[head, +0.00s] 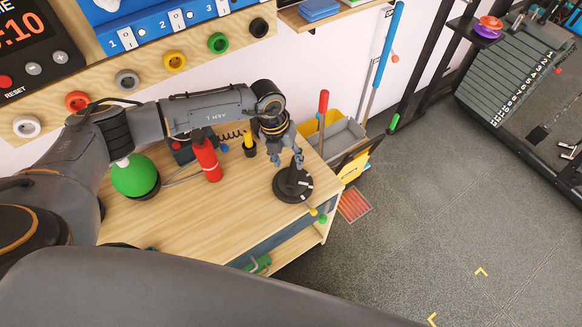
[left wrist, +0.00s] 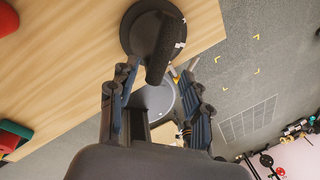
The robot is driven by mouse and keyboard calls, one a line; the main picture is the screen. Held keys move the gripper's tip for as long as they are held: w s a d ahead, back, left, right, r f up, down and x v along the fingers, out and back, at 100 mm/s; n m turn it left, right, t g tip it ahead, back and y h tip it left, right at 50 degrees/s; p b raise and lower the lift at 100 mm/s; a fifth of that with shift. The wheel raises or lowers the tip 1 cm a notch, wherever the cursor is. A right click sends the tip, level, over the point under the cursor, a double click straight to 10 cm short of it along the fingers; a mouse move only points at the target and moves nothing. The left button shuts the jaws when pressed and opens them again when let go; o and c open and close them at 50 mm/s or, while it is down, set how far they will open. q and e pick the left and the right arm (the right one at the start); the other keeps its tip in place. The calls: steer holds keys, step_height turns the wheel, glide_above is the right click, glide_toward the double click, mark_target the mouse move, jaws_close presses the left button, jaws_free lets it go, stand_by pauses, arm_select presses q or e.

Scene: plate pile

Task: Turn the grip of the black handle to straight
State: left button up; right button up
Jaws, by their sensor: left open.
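The black handle has a round black base (head: 293,187) with pale marks, standing on the wooden table near its right end. Its dark grip (left wrist: 165,48) sticks up from the base in the left wrist view and looks slanted across the disc. My left gripper (head: 286,161) is above the handle, pointing down, with its fingers open. In the left wrist view the fingers (left wrist: 158,82) are spread and the grip's near end lies just beyond and between their tips. I cannot tell whether they touch. The gripper partly hides the grip in the head view. My right gripper is not in view.
On the wooden table (head: 190,225) stand a red cylinder (head: 207,160), a green ball (head: 134,176) and a yellow-topped piece (head: 249,143). A grey and yellow bin (head: 343,138) and a red stick (head: 322,115) are just beyond the handle.

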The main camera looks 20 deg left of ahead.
mark_target(291, 171)
arm_select(q)
steer(key=f, duration=0.2)
steer(key=d+f, duration=0.1)
steer(key=f, duration=0.2)
jaws_close()
